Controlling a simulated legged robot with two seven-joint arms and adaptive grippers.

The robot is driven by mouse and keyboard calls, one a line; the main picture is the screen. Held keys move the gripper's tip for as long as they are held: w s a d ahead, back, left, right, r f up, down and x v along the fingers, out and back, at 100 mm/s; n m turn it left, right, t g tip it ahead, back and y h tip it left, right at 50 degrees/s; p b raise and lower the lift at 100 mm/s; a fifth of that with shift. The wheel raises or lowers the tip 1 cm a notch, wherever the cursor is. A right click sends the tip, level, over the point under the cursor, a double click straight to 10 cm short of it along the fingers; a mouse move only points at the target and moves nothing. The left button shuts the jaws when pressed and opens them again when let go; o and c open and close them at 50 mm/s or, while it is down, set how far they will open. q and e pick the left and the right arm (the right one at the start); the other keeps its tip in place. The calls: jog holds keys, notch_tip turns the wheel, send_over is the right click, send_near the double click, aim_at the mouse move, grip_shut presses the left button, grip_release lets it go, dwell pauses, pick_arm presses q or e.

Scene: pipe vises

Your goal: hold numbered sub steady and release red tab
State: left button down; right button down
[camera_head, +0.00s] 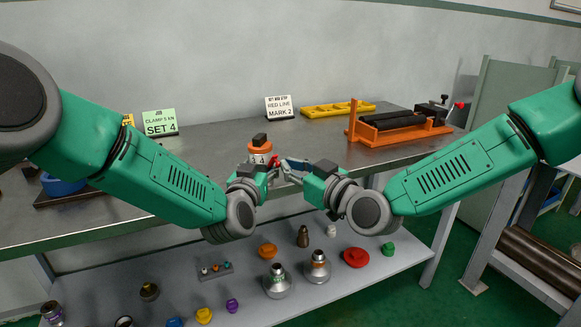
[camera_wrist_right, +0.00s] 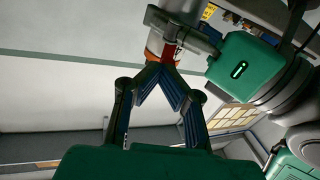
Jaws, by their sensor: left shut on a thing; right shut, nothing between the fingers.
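The numbered sub (camera_head: 259,150) stands upright above the bench, an orange and white cylinder with a dark top and a number on its white band. My left gripper (camera_head: 262,168) is shut on its lower part and hides it. In the right wrist view the left gripper's grey fingers (camera_wrist_right: 186,30) lie across the sub, whose orange band (camera_wrist_right: 152,57) shows. The red tab (camera_wrist_right: 169,52) sticks out from the sub's side. My right gripper (camera_wrist_right: 166,67) is shut and empty, its tips right at the tab's end; whether they touch cannot be told. It also shows in the head view (camera_head: 283,166).
An orange vise (camera_head: 400,132) with dark rollers stands at the right of the bench. A yellow tray (camera_head: 338,109) and two signs, SET 4 (camera_head: 160,122) and MARK 2 (camera_head: 279,107), are at the back. The lower shelf (camera_head: 375,275) holds several loose fittings and caps.

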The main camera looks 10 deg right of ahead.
jog(key=s+d+r, duration=0.5)
jog(key=s+r, duration=0.2)
jog(key=shift+s+r, duration=0.2)
jog(key=shift+a, duration=0.1)
jog(key=a+r+g+h, duration=0.2)
jog(key=g, duration=0.1)
jog(key=shift+w+r+g+h, duration=0.1)
jog(key=shift+w+g+h, duration=0.2)
jog(key=shift+w+h, duration=0.1)
